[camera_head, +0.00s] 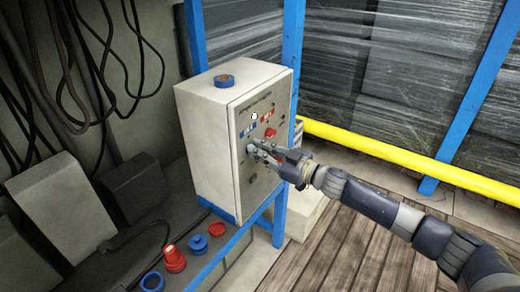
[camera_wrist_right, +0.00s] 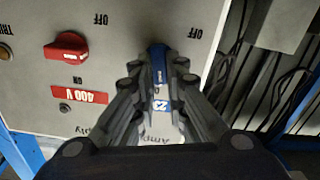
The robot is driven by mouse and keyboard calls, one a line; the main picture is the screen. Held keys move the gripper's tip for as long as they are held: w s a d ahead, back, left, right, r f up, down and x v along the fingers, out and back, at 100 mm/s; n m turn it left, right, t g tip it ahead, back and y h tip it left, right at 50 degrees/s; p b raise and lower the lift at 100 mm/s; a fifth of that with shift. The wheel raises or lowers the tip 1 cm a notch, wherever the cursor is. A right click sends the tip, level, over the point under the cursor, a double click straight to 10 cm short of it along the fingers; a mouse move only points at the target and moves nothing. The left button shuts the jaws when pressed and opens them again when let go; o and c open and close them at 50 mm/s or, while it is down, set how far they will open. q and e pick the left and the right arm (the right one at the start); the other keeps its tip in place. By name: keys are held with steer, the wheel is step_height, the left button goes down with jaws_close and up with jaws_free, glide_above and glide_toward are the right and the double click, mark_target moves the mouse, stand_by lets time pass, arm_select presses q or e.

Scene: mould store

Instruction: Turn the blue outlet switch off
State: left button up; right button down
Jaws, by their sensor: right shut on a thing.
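A pale control box (camera_head: 210,140) stands upright on a blue frame, its switch panel (camera_head: 246,178) facing right. My right gripper (camera_head: 252,149) reaches the panel from the right. In the right wrist view, where the labels appear upside down, its fingers are shut on the blue outlet switch (camera_wrist_right: 157,62). The switch's visible part is upright in that view, between the fingertips; the fingers hide its sides. A blue voltage label (camera_wrist_right: 161,105) shows between the fingers. A red switch (camera_wrist_right: 67,47) sits beside it, with OFF marked above and ON below. My left gripper is not in view.
A blue cap (camera_head: 224,80) sits on top of the box. Red and blue plugs (camera_head: 174,259) stand on the dark ledge below. Black cables hang at the left. A yellow rail (camera_head: 400,157) and blue posts stand behind my right arm.

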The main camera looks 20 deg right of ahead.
steer(key=shift+s+a+f+n+b, duration=0.1)
steer(key=shift+f+n+b, duration=0.15)
steer(key=shift+n, duration=2.3)
steer(key=shift+s+a+f+n+b, duration=0.1)
steer(key=shift+n+b, duration=0.3)
steer(key=shift+n, duration=2.2)
steer(key=shift+s+a+f+n+b, duration=0.1)
steer(key=shift+f+n+b, duration=0.15)
steer(key=shift+n, duration=2.3)
steer(key=c, duration=1.6)
jaws_free()
steer(key=v, duration=1.2)
